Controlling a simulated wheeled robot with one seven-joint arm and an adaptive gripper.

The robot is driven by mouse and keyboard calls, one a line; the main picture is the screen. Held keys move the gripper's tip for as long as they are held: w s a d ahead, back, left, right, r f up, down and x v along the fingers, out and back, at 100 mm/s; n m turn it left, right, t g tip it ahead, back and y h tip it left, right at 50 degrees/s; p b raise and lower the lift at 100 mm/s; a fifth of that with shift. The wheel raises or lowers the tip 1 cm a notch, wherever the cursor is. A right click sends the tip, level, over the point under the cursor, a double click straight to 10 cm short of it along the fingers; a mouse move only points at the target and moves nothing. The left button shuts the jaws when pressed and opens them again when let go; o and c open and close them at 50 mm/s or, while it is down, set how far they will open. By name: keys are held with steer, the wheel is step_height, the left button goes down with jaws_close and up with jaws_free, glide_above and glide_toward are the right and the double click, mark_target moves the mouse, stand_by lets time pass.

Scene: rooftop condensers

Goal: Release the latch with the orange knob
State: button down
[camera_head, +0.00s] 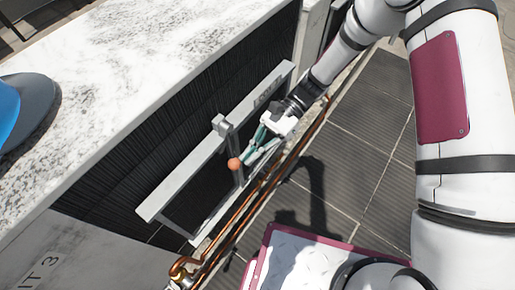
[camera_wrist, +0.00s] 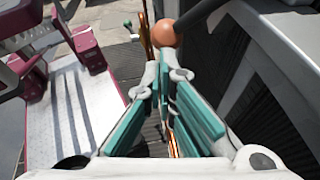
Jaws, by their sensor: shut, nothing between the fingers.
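The orange knob (camera_head: 235,164) is a small ball at the lower end of a grey latch lever (camera_head: 232,140), which hangs from a pivot block on the light grey frame bar of the condenser. My gripper (camera_head: 248,158) has teal finger pads and is shut with nothing between them. Its fingertips are close to the knob, just to its right in the head view. In the wrist view the knob (camera_wrist: 163,33) shows just beyond the fingertips (camera_wrist: 160,62). Whether the fingers touch the knob or lever, I cannot tell.
Copper pipes (camera_head: 228,228) run along the floor below the condenser frame. The grey frame bar (camera_head: 180,185) and dark finned panel (camera_head: 120,165) are close behind the lever. Tiled floor (camera_head: 365,120) lies open to the right. A blue object (camera_head: 8,110) rests on the white top.

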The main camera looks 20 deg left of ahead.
steer(key=s+g+y+b, duration=0.1)
steer(key=g, duration=0.1)
steer(key=s+a+g+y+b, duration=0.1)
steer(key=s+g+b, duration=0.1)
steer(key=s+m+g+y+b, duration=0.1)
steer(key=g, duration=0.1)
steer(key=shift+s+a+r+g+b, duration=0.2)
steer(key=shift+a+r+g+b, duration=0.1)
steer(key=shift+r, duration=0.1)
steer(key=shift+s+a+r+g+y, duration=0.15)
steer(key=shift+s+r+y, duration=0.15)
steer(key=shift+s+r, duration=0.2)
steer(key=shift+s+a+r+g+y, duration=0.15)
steer(key=shift+s+r+y, duration=0.15)
steer(key=shift+s+r, duration=0.15)
steer(key=b, duration=0.3)
glide_toward(239, 166)
step_height(239, 166, down, 5)
steer(key=s, duration=0.2)
steer(key=shift+s+r, duration=0.1)
